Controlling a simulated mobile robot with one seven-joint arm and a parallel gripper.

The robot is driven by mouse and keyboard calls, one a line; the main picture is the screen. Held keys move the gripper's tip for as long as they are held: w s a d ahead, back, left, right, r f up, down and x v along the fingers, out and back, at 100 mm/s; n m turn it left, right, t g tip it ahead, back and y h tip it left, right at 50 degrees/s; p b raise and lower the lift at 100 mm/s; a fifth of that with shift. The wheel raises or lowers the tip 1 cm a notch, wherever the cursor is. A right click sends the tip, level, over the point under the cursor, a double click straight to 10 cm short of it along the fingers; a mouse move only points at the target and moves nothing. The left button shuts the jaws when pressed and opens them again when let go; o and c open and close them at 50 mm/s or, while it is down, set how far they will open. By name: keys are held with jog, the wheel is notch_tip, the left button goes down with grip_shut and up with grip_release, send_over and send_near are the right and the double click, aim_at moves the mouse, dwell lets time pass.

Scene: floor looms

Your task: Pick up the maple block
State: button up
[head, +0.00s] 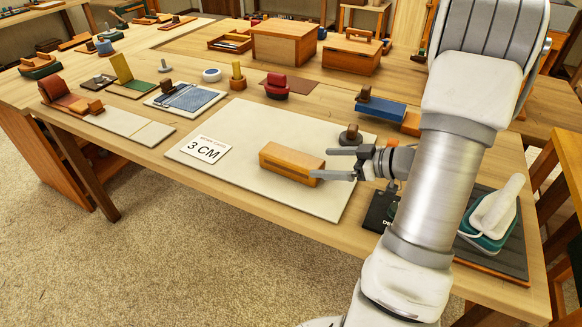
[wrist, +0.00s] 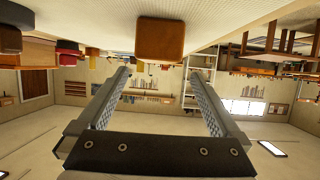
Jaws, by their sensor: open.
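The maple block (head: 291,163) is a light brown oblong block lying on the pale mat (head: 240,182) near the table's front edge. My gripper (head: 328,164) is open at the block's right end, its fingers pointing left toward it. In the head view the fingertips look close to or overlapping that end; I cannot tell whether they touch. In the wrist view, which appears upside down, the block's end face (wrist: 160,40) shows beyond the fingertips, between their lines. Nothing is held between the fingers.
A "3 CM" card (head: 204,150) lies on the mat left of the block. A dark round-based knob (head: 350,135) stands just behind my gripper. A blue block (head: 381,107) is behind it, and a green-and-white iron (head: 492,219) sits right of my arm.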

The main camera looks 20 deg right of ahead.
aim_at(296, 158)
jog(key=b+x, duration=0.1)
jog(key=x, duration=0.4)
jog(key=shift+f, duration=0.1)
jog(key=shift+w+r+b+x, duration=0.15)
jog(key=shift+b+x, duration=0.5)
jog(key=shift+x, duration=0.85)
jog(key=shift+w+r+b+x, duration=0.1)
jog(key=shift+r+b+x, duration=0.4)
jog(key=shift+x, duration=1)
jog(key=shift+f, duration=0.15)
grip_shut()
